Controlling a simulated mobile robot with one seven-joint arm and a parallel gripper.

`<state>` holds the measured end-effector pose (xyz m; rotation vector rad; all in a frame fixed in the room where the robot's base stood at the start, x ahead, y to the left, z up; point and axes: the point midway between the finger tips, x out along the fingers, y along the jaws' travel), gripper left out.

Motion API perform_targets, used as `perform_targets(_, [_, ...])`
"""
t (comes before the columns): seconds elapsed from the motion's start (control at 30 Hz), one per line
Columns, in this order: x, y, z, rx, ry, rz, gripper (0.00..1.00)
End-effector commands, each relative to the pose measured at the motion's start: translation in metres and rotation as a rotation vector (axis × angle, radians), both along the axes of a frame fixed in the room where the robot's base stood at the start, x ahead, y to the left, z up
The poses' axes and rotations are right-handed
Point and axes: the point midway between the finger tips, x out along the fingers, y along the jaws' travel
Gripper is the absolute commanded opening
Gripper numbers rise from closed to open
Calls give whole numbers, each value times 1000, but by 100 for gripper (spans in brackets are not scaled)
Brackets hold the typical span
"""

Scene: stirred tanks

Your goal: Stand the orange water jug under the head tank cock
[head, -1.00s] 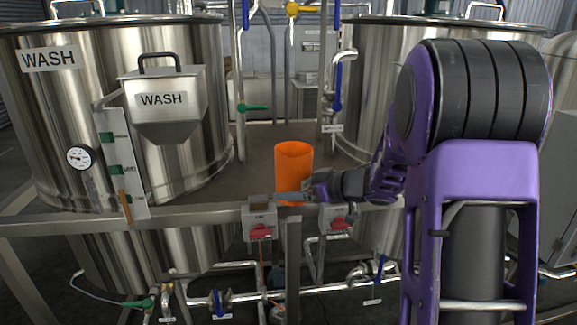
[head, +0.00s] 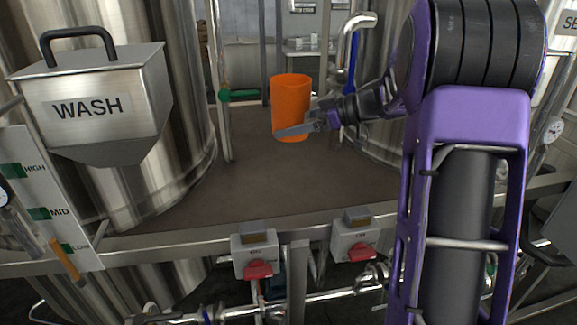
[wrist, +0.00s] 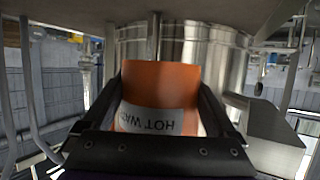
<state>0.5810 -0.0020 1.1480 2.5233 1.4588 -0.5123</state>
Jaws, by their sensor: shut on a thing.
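The orange water jug (head: 291,100) is upright over the brown deck between the tanks. My gripper (head: 296,131) is shut on its lower part from the right. In the wrist view the jug (wrist: 160,82) sits between both fingers, its white "HOT WA…" label upside down and partly hidden. I cannot tell whether its base touches the deck. A bent pipe with a blue handle (head: 351,66) hangs behind and right of the jug. A green-handled valve (head: 246,95) is on a pipe to the left. No readable label shows which is the head tank cock.
A steel WASH box (head: 92,105) and tank (head: 180,140) stand at left. The deck (head: 270,185) is bare in front of the jug. A metal rail (head: 190,240) with two red-switched boxes (head: 257,268) runs along its front edge.

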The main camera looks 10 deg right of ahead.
Motion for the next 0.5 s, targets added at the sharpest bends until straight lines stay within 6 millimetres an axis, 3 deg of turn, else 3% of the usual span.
perform_targets(0.2, [0, 0, -36, 2, 5, -1, 33])
perform_targets(0.5, [0, 0, -72, 2, 3, -2, 33])
